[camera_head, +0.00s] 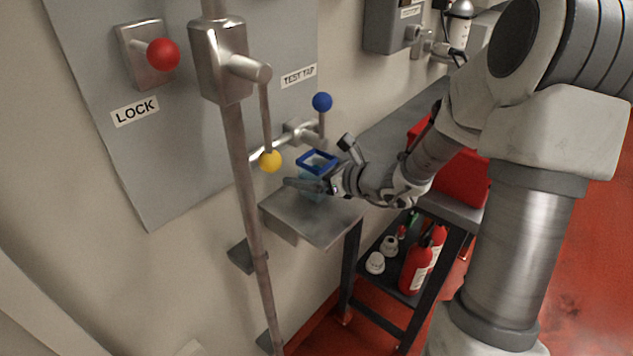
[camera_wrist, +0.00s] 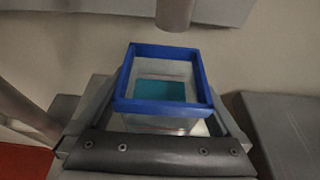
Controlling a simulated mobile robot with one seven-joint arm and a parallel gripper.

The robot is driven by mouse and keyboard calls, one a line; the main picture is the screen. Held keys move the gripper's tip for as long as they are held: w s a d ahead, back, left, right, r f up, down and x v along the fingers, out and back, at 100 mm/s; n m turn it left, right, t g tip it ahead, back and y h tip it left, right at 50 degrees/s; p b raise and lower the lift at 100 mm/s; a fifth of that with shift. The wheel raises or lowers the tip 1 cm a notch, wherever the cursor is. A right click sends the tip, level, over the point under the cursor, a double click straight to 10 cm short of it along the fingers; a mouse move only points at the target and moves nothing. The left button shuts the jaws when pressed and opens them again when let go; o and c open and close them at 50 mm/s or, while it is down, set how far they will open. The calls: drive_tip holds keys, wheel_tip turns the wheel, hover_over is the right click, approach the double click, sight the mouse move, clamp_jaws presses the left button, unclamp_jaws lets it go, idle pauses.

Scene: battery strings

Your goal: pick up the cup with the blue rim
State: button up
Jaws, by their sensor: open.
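The cup with the blue rim (camera_head: 318,160) is a square, see-through cup standing upright on a small metal shelf (camera_head: 325,228) below the test tap. In the wrist view the cup's blue rim (camera_wrist: 160,107) is in the middle, with a teal patch inside it. My gripper (camera_head: 320,166) is open, with one finger on each side of the cup. Its dark palm bar crosses the bottom of the wrist view. I cannot tell whether either finger touches the cup. The near finger hides part of the cup's body in the head view.
The tap (camera_head: 300,132) with a blue-knobbed lever (camera_head: 322,102) is just above and behind the cup. A vertical pipe (camera_head: 240,170) and a yellow-knobbed lever (camera_head: 270,160) stand to the left. A cart with a red box (camera_head: 462,178) and red bottles (camera_head: 415,270) is at right.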

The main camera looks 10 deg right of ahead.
drive_tip(key=shift+w+a, duration=0.2)
drive_tip(key=shift+w, duration=0.05)
drive_tip(key=c, duration=1.4)
